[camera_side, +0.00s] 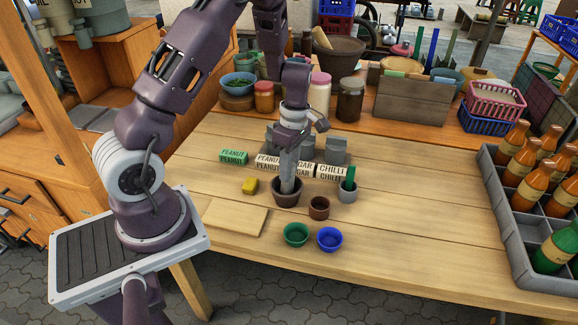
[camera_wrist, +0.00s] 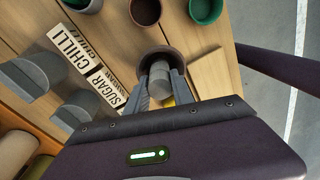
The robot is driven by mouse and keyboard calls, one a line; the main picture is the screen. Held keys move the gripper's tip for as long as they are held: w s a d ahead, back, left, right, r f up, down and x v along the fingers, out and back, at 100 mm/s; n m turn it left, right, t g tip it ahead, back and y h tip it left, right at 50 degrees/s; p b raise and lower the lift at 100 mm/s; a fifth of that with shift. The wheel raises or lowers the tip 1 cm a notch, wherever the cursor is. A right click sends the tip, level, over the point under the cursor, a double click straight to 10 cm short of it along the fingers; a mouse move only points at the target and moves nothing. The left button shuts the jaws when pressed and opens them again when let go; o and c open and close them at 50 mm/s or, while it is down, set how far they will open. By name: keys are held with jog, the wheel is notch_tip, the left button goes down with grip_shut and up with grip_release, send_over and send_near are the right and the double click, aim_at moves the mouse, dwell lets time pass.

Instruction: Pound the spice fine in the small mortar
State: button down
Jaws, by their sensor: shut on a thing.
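The small brown mortar (camera_side: 286,196) stands on the wooden table near its middle. My gripper (camera_side: 291,150) is above it, shut on a grey pestle (camera_side: 289,172) that stands roughly upright with its lower end inside the mortar. In the wrist view the pestle (camera_wrist: 160,82) lies between the fingers of my gripper (camera_wrist: 163,98), and the mortar's rim (camera_wrist: 144,60) is around it. The pestle hides most of the mortar's inside, so I cannot see the spice or how fine it is.
A small brown cup (camera_side: 319,208), green bowl (camera_side: 296,235) and blue bowl (camera_side: 329,239) stand close in front. A grey cup (camera_side: 348,193) holds something green. Labels and grey containers (camera_side: 336,151) stand behind. The right table is clear up to the bottle crate (camera_side: 509,231).

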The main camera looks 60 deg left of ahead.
jog(key=shift+f, duration=0.75)
jog(key=shift+r, duration=0.1)
jog(key=shift+r, duration=0.8)
jog(key=shift+f, duration=0.9)
